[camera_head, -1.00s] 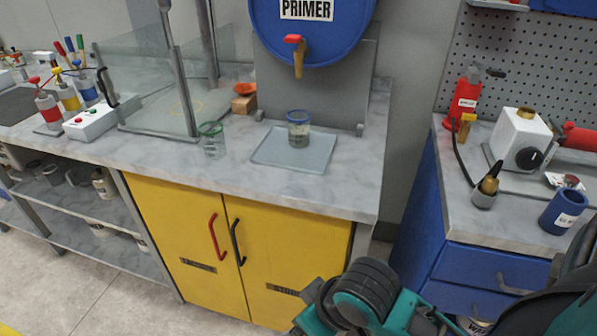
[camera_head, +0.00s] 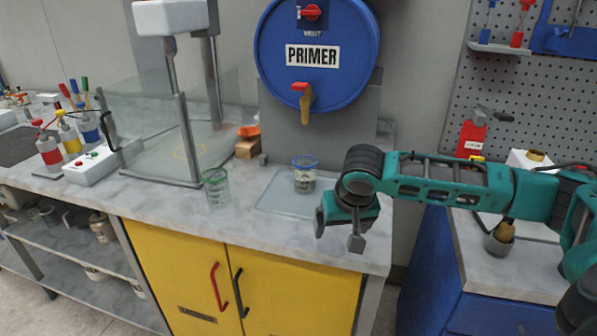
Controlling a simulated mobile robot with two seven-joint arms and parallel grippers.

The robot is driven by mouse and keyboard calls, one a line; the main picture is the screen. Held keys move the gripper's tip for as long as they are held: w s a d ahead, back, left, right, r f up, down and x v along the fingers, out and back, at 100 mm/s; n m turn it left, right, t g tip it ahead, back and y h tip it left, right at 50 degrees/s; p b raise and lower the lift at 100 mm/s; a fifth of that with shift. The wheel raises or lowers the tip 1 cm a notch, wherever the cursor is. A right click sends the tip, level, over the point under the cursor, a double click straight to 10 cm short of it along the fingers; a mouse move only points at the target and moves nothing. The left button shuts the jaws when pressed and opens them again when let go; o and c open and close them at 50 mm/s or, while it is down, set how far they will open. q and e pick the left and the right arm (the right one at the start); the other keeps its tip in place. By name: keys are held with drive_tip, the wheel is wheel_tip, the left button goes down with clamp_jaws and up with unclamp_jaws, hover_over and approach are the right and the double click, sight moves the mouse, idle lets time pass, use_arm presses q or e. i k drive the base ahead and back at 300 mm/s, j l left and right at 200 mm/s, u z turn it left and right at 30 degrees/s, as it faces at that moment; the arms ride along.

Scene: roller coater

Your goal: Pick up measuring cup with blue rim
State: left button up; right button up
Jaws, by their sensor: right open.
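The measuring cup with the blue rim (camera_head: 305,178) is clear and stands upright on a flat glass-like plate (camera_head: 272,203) on the grey marbled counter, below the primer drum's tap. A similar cup with a green rim (camera_head: 216,188) stands to its left on the counter. My right gripper (camera_head: 338,238) comes in from the right and is open and empty. It points down over the counter's front edge, to the right of and nearer than the blue-rimmed cup, not touching it. My left gripper is not in view.
The blue primer drum (camera_head: 335,82) with a brass tap (camera_head: 306,108) hangs above the plate. A glass-walled enclosure (camera_head: 150,135) stands to the left. An orange-topped wooden block (camera_head: 247,148) sits behind. A blue cabinet (camera_head: 475,310) stands at right.

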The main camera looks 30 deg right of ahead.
sight(305, 175)
drive_tip(key=i+l, duration=0.1)
drive_tip(key=i, duration=0.35)
drive_tip(key=i+l, duration=0.35)
drive_tip(key=l+u, duration=0.05)
